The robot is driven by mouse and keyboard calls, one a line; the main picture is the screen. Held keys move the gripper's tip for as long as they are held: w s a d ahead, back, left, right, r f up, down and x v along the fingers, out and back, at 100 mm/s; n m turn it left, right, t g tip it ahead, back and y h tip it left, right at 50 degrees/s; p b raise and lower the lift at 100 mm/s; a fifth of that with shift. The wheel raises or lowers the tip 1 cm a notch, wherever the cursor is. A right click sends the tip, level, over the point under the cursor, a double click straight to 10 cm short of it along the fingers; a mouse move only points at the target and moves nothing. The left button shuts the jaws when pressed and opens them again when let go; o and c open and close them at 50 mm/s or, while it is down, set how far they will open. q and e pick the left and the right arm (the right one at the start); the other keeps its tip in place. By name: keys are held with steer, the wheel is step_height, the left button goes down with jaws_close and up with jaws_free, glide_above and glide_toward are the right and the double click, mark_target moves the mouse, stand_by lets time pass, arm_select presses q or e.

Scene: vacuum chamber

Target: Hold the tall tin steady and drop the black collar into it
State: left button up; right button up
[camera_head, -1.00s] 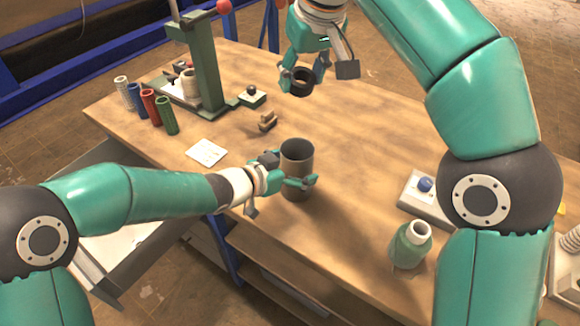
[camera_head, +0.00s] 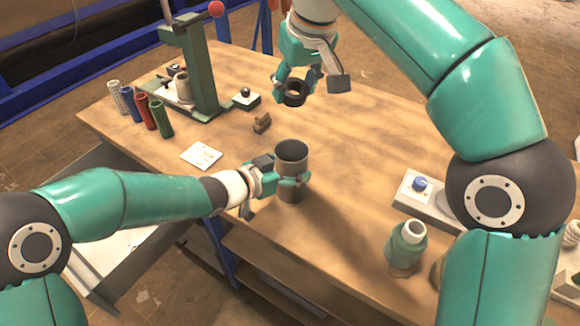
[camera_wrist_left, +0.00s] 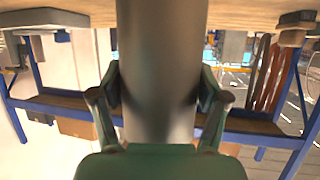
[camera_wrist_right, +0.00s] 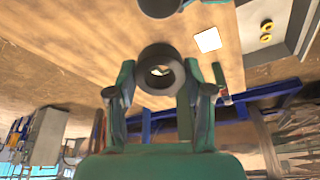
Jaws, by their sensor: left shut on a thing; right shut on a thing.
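The tall grey tin (camera_head: 291,163) stands upright on the bench, its open top facing up. It fills the middle of the left wrist view (camera_wrist_left: 160,60). My left gripper (camera_head: 291,182) is shut on the tin's side, one finger on each side of it. The black collar (camera_head: 294,103) is a short dark ring. My right gripper (camera_head: 294,88) is shut on it and holds it in the air, beyond and above the tin, clear of its mouth. In the right wrist view the collar (camera_wrist_right: 145,69) sits between the fingertips, and the tin (camera_wrist_right: 160,6) is cut off at the top edge.
A green press (camera_head: 203,75) and several coloured tubes (camera_head: 143,108) stand at the back left. A green bottle (camera_head: 405,245) and a button box (camera_head: 418,190) stand right.

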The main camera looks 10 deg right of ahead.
step_height(320, 180, down, 11)
stand_by(1.3)
steer(key=o, duration=1.4)
steer(key=shift+f, duration=0.1)
steer(key=v, duration=1.2)
steer(key=shift+s, duration=0.1)
arm_select(q)
steer(key=o, duration=1.2)
